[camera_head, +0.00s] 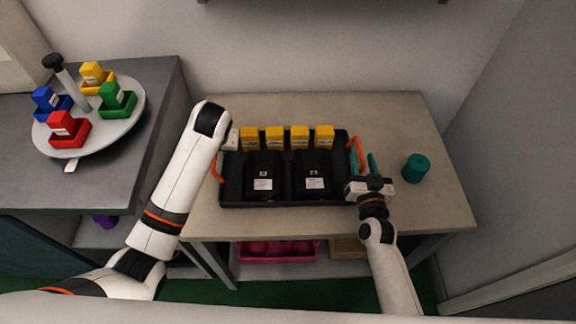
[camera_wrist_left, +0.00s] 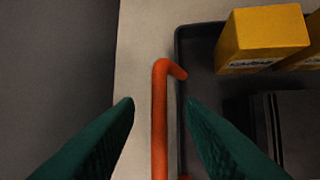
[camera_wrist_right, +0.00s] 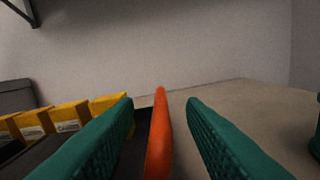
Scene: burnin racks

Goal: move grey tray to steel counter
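The dark grey tray (camera_head: 228,185) sits on the beige table, with an orange handle at each end. It holds a row of yellow boxes (camera_head: 275,138) at the back and two black labelled units (camera_head: 312,178) in front. My left gripper (camera_wrist_left: 160,108) is open, with the left orange handle (camera_wrist_left: 160,130) between its fingers and gaps on both sides. In the head view the left arm mostly hides this gripper. My right gripper (camera_head: 365,163) is open at the tray's right end. The right orange handle (camera_wrist_right: 159,140) stands between its green fingers, apart from both.
A grey counter (camera_head: 150,140) at the left bears a round white turntable (camera_head: 135,100) with coloured bins and boxes. A teal cylinder (camera_head: 415,168) stands right of the tray. A pink bin (camera_head: 278,251) sits on the lower shelf. The counter's front right part is clear.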

